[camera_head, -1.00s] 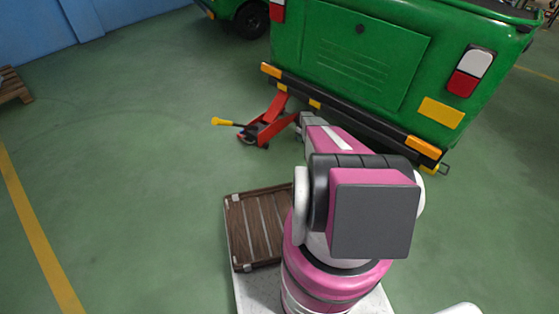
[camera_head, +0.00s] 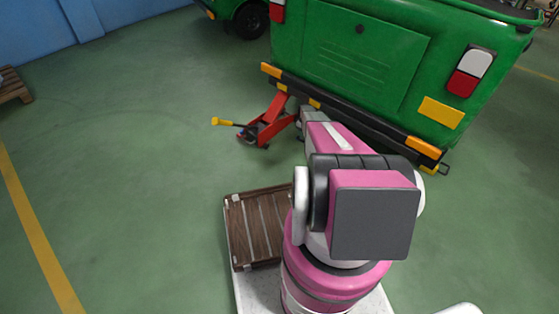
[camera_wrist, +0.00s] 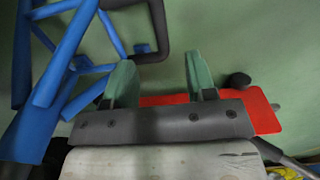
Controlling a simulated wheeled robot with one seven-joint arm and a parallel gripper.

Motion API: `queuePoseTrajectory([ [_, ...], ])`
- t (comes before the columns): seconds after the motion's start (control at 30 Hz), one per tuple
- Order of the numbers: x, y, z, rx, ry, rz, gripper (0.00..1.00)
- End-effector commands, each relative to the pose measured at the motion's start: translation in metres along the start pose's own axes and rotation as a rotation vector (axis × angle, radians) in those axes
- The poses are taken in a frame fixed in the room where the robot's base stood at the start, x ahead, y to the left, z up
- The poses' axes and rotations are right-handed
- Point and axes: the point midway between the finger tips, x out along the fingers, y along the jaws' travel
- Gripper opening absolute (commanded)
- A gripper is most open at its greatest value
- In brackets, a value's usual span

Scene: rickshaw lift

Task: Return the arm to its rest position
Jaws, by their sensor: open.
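My arm reaches forward in the head view toward the rear of a green rickshaw (camera_head: 375,60). A red floor jack (camera_head: 268,126) with a yellow-tipped handle (camera_head: 223,121) stands on the floor by the rickshaw's black bumper. The end of my arm is beside the jack; my fingers are hidden in the head view. In the wrist view my gripper (camera_wrist: 160,85) has two green-padded fingers spread apart, with nothing between them. A red flat part (camera_wrist: 265,112), likely of the jack, lies behind the fingers. Blue tubes (camera_wrist: 65,55) fill the left of the wrist view.
A brown slatted wooden crate (camera_head: 232,225) sits beside my arm's base. Another green vehicle (camera_head: 228,8) and a pallet (camera_head: 12,88) stand further back. A yellow line (camera_head: 35,230) runs along the floor at left. The floor between is open.

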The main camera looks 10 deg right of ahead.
Motion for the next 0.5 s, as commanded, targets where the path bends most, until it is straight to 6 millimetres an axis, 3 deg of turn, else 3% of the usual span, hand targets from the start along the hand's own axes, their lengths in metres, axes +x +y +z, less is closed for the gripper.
queuePoseTrajectory([
  [0.37,-0.003,-0.003,0.001,0.002,0.0,0.0,0.51],
  [0.5,-0.032,-0.033,0.005,0.029,0.001,0.001,0.51],
])
